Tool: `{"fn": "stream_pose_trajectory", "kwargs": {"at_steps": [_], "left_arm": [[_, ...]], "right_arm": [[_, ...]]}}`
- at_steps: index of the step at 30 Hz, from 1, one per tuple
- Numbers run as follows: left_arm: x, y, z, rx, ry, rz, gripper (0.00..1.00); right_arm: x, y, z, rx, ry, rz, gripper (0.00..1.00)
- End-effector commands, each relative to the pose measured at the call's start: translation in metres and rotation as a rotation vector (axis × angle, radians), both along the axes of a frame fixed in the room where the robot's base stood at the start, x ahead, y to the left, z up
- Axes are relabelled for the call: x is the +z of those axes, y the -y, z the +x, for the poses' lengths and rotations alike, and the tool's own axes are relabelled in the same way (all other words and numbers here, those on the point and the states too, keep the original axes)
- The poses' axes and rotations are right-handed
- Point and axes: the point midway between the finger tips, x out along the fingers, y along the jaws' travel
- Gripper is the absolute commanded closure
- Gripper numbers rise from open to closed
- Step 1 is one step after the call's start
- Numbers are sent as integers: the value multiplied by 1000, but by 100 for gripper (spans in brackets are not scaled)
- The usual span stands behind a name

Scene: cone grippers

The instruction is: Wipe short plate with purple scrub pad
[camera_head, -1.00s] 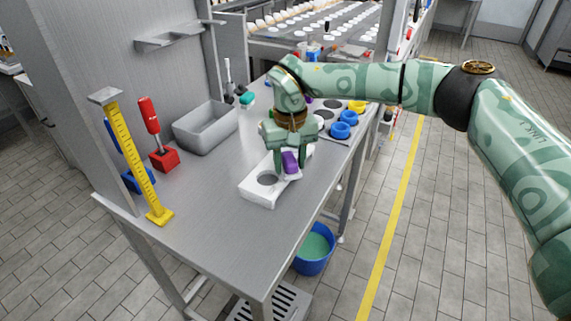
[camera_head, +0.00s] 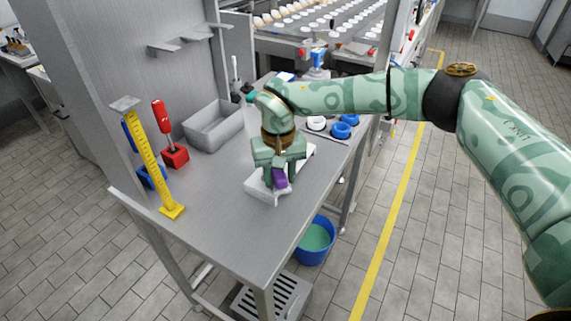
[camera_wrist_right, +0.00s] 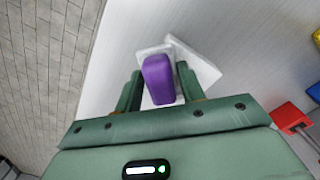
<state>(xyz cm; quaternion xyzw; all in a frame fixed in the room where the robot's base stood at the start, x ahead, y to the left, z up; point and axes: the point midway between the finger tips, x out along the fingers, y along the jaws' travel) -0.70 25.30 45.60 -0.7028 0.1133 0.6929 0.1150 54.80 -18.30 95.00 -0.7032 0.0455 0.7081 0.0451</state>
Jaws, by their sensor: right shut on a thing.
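The short plate (camera_head: 256,193) is a low white slab lying on the metal table. My right gripper (camera_head: 278,182) is over it, pointing down, shut on the purple scrub pad (camera_head: 280,179). In the right wrist view the purple pad (camera_wrist_right: 158,78) sits between the two green fingers (camera_wrist_right: 158,92). White slab surfaces (camera_wrist_right: 198,62) show behind and beside the pad there. The pad looks down at the plate's top, but I cannot tell whether it touches. The gripper hides the plate's middle. My left gripper is not in view.
A grey bin (camera_head: 213,126) stands at the back. A yellow stand (camera_head: 158,170), a red holder (camera_head: 174,155) and a blue one (camera_head: 152,178) are at the left. Blue cups (camera_head: 341,130) stand at the right. The table front is clear; a blue bucket (camera_head: 314,240) is below.

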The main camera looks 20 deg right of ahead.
Motion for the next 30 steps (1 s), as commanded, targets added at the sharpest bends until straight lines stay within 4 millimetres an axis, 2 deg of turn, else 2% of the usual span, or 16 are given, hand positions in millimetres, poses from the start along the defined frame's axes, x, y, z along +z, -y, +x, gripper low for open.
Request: {"fn": "stream_pose_trajectory", "kwargs": {"at_steps": [8,16,22,23,26,30], "left_arm": [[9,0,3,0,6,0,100],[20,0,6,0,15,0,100],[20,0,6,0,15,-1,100],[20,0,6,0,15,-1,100],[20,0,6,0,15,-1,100],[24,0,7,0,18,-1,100]], "right_arm": [[0,-10,-9,1,0,0,79],[-3,-29,-24,1,-3,0,79],[-6,-32,-27,0,-5,0,78],[-7,-32,-27,0,-6,0,82],[-7,-32,-27,1,-7,0,82],[-1,-32,-27,1,-6,-1,82]]}}
